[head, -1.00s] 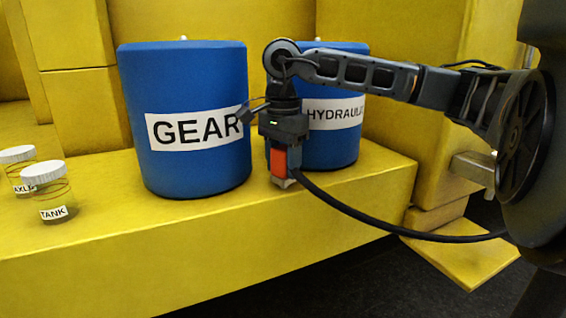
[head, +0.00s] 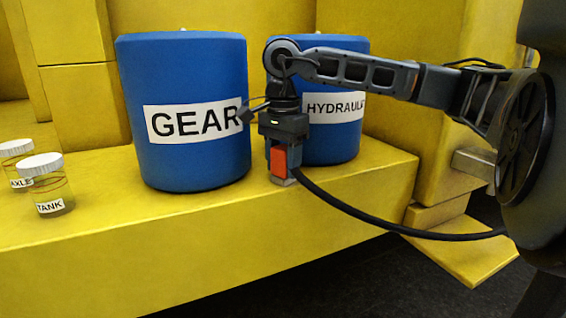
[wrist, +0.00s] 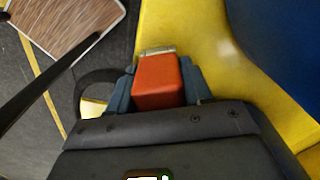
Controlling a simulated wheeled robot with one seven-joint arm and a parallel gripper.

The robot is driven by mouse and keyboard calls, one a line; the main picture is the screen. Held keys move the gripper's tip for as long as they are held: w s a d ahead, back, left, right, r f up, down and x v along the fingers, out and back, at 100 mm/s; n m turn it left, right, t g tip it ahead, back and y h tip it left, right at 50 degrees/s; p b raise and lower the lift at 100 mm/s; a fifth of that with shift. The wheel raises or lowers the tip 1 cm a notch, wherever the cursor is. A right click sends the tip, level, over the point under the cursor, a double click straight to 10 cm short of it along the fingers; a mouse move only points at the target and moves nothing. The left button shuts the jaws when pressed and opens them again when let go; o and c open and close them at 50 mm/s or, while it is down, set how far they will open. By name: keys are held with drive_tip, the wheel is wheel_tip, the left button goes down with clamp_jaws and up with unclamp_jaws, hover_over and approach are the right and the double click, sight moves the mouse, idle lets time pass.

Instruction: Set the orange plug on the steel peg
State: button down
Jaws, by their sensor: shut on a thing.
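The orange plug (head: 279,162) hangs upright below my gripper (head: 281,150), in front of the blue HYDRAULIC drum. My gripper is shut on it. In the wrist view the plug (wrist: 157,82) sits between the two fingers, with a pale metal end beyond it. I cannot make out the steel peg for certain.
The blue GEAR drum (head: 184,160) stands left of my gripper, the HYDRAULIC drum (head: 345,138) behind it. The TANK jar (head: 47,180) and AXLE jar (head: 14,165) stand far left. The yellow ledge (head: 190,250) is bare in front. A pale metal block (head: 472,164) juts out at right.

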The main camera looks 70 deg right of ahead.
drive_tip(key=shift+c, duration=2)
unclamp_jaws()
drive_tip(key=shift+r, duration=3.85)
